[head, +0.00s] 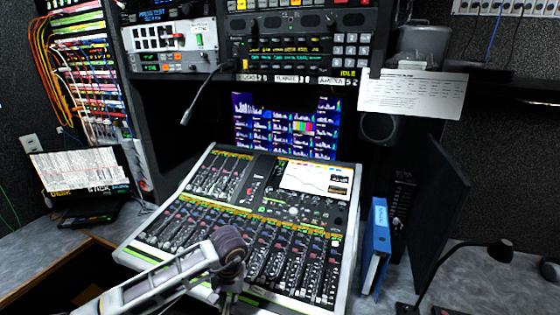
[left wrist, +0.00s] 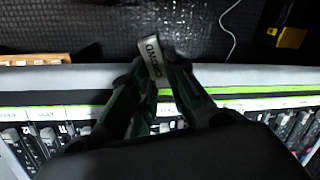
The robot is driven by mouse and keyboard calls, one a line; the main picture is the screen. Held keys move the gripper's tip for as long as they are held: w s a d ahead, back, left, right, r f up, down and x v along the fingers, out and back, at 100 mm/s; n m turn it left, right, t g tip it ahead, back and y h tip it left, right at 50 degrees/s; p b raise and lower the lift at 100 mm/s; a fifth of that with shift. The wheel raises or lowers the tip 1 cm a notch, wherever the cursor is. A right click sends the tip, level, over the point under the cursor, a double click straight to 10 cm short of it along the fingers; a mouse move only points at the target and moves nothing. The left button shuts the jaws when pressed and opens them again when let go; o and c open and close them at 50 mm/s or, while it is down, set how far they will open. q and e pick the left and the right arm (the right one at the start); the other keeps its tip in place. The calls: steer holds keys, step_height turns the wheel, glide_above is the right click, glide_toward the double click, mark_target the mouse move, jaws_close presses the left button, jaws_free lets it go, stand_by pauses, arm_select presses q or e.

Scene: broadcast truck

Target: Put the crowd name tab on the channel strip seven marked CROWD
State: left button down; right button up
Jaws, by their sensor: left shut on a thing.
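My left gripper (left wrist: 152,75) is shut on a small pale name tab (left wrist: 154,62), whose dark lettering reads CROWD sideways in the left wrist view. In the head view my left gripper (head: 228,296) hangs over the front of the mixing console (head: 150,232), and the tab cannot be made out there. The left wrist view shows the console's front edge, a green line and a row of pale labels (left wrist: 270,104) above the faders, partly hidden by my gripper. I cannot tell which strip is number seven. My right gripper is not in view.
A blue binder (head: 376,243) stands right of the console, with a desk lamp (head: 500,250) further right. A gooseneck microphone (head: 200,95) hangs above the console's back. Screens (head: 285,125) stand behind it.

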arm_select(q)
steer(key=w+a, duration=0.1)
steer(key=a, duration=0.6)
steer(key=shift+f, duration=0.15)
stand_by(0.3)
steer(key=shift+d, duration=0.1)
